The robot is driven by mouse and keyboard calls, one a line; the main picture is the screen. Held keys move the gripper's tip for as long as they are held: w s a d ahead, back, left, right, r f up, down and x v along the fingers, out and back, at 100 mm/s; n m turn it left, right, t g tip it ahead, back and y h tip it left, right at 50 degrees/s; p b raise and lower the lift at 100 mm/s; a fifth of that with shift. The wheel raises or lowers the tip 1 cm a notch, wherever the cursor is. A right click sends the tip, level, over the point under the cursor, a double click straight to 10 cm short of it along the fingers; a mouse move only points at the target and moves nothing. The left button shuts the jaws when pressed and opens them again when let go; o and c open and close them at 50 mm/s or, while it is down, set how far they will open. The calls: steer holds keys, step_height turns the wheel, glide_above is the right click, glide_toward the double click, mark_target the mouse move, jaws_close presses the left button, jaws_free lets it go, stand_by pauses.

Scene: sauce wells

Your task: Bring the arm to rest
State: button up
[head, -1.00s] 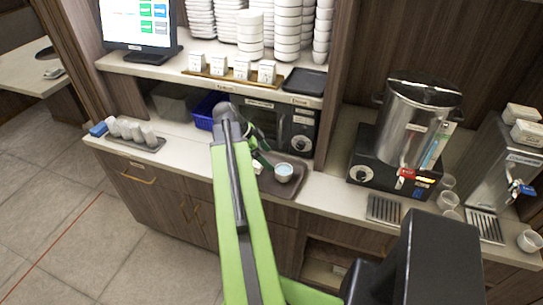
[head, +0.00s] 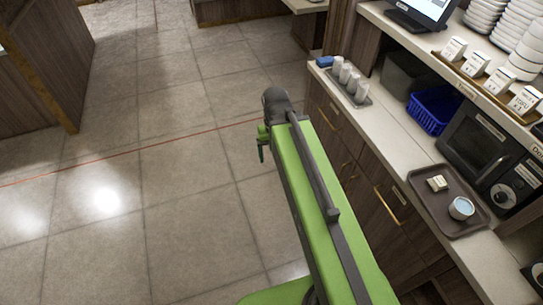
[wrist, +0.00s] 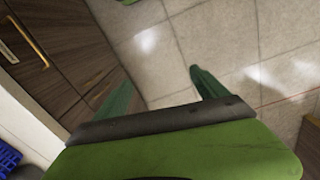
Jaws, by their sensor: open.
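My gripper (head: 262,150) is at the far end of my green arm, out over the tiled floor to the left of the counter in the head view. Most of it is hidden behind the arm's dark end joint. In the wrist view my gripper (wrist: 160,88) has its two green fingers spread apart, with bare floor and a bit of the cabinet front between and beside them. Nothing is held. The arm is still stretched forward.
The counter (head: 395,130) with wooden cabinets runs along the right. On it are a brown tray (head: 477,222) with a light blue cup (head: 461,208) and a small box (head: 437,183), a blue basket (head: 432,112) and a row of white cups (head: 347,74). The floor (head: 150,215) at left is clear.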

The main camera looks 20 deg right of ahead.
steer(key=a+n, duration=0.1)
steer(key=a, duration=0.2)
steer(key=shift+a+f+n, duration=0.1)
steer(key=shift+a+n, duration=0.1)
steer(key=shift+n, duration=0.1)
stand_by(0.9)
